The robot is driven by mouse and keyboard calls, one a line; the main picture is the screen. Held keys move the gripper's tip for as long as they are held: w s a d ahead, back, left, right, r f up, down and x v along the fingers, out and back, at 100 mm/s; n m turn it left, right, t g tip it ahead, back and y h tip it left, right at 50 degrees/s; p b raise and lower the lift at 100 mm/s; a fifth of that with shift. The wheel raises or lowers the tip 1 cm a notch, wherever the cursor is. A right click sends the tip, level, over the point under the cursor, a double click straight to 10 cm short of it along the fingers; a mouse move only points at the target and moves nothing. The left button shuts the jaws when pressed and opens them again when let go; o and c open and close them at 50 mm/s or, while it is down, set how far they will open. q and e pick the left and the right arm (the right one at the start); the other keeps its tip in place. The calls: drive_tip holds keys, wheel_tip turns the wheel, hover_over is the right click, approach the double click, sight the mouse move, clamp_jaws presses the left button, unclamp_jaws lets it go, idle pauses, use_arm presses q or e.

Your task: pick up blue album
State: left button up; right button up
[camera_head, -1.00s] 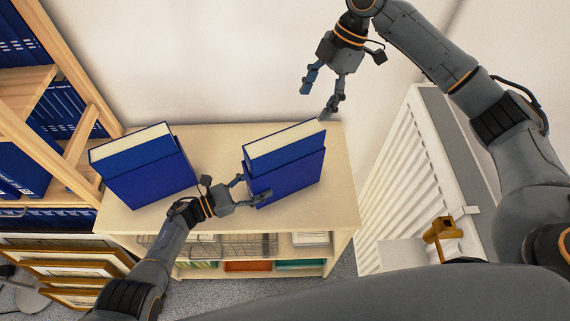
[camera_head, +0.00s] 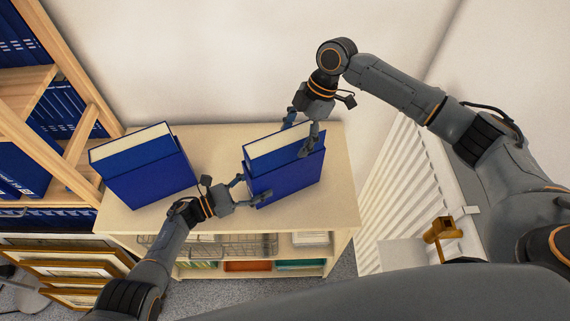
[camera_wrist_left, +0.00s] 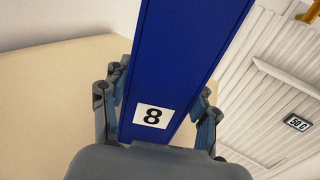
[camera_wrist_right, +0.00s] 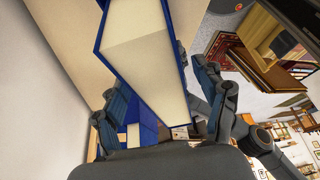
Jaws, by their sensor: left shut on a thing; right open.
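A thick blue album (camera_head: 292,179) with cream page edges on top stands upright on the right of the cabinet top. My left gripper (camera_head: 253,188) is shut on its near, lower part. In the left wrist view the fingers are on both sides of the album's blue spine (camera_wrist_left: 180,55), which has a white label reading 8. My right gripper (camera_head: 298,136) is open over the album's top. In the right wrist view its fingers (camera_wrist_right: 160,88) are on either side of the cream page block (camera_wrist_right: 150,60); contact cannot be told.
Another blue album (camera_head: 150,180) stands on the left of the pale cabinet top (camera_head: 335,205). A wooden shelf (camera_head: 45,125) with blue volumes is at the left. A white radiator (camera_head: 395,190) is at the right, close to the cabinet. The wall is behind.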

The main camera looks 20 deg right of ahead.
drive_tip(key=shift+f, duration=0.2)
idle(0.6)
clamp_jaws()
drive_tip(key=shift+r, duration=0.1)
